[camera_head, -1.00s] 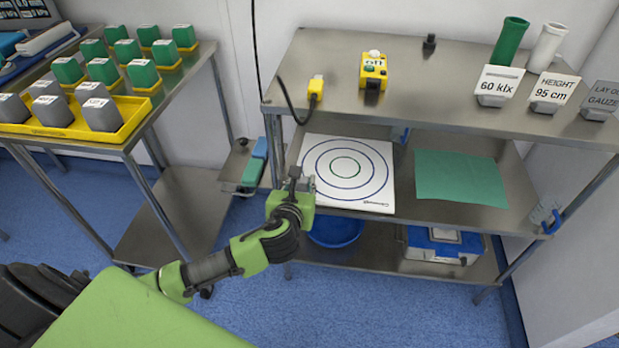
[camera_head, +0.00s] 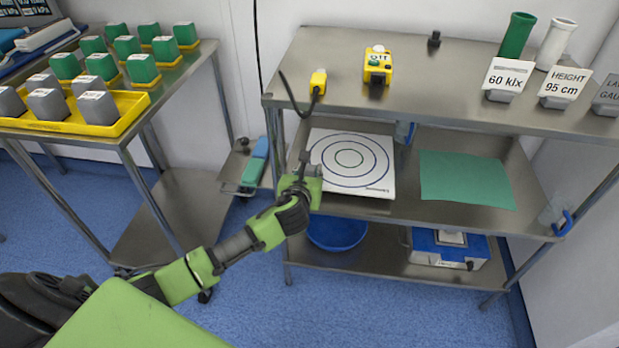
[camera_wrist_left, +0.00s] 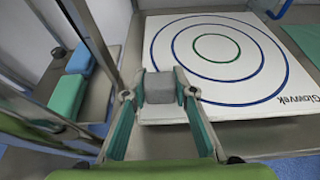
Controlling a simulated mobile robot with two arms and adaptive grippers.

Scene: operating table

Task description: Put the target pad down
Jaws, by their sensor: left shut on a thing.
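The target pad (camera_head: 377,183) is a white square sheet with blue rings around a green one. It lies flat on, or very close above, the middle shelf of the metal rack (camera_head: 440,222); a gap beneath cannot be told. It also shows large in the left wrist view (camera_wrist_left: 250,110). My left gripper (camera_head: 304,178) is at the pad's front left corner. In the left wrist view its fingers (camera_wrist_left: 161,92) are closed around a grey block at the pad's near left edge, and seem to hold the pad there. My right gripper is not in view.
A green sheet (camera_head: 465,182) lies right of the pad on the same shelf. The top shelf (camera_head: 450,75) above carries a yellow switch box (camera_head: 377,66) and signs. A blue basin (camera_head: 338,233) and a blue box (camera_head: 450,249) stand on the bottom shelf. A rack post stands close left of my gripper.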

